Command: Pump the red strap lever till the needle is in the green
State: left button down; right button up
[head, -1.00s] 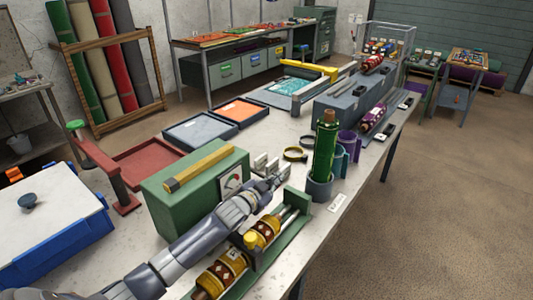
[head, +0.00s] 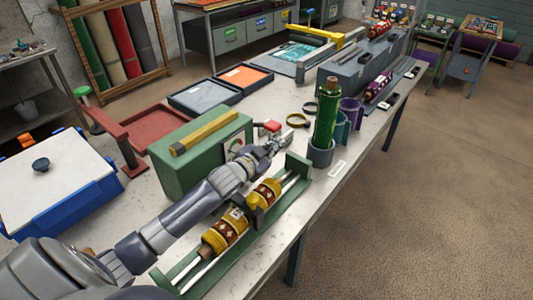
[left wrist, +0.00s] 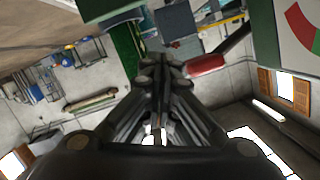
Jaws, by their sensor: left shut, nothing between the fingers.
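The green box (head: 205,150) stands on the workbench with a yellow bar on top and a gauge (head: 238,142) on its front. The red lever grip (head: 270,127) sticks out at the box's right end; it also shows in the left wrist view (left wrist: 206,65), beyond and right of the fingertips. My left gripper (head: 280,142) is shut and empty, just in front of and below the red grip, apparently apart from it. The wrist view shows part of the gauge face (left wrist: 300,28) with red and green bands; the needle cannot be made out. My right gripper is not in view.
A green cradle (head: 297,165) with a yellow patterned roll (head: 225,230) lies in front of my left arm. A green bottle-like roll (head: 327,115) stands in a grey cup to the right. Two trays and a red stand (head: 160,128) lie behind.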

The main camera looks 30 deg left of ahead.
pick_arm(q)
jog(key=v, duration=0.5)
jog(key=shift+b, duration=0.4)
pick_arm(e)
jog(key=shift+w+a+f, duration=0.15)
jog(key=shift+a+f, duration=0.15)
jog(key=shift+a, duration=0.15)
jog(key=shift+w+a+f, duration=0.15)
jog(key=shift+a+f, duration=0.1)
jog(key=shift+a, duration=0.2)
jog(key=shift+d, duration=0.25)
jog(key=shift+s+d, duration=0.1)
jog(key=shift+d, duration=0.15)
pick_arm(q)
jog(key=shift+f, duration=0.1)
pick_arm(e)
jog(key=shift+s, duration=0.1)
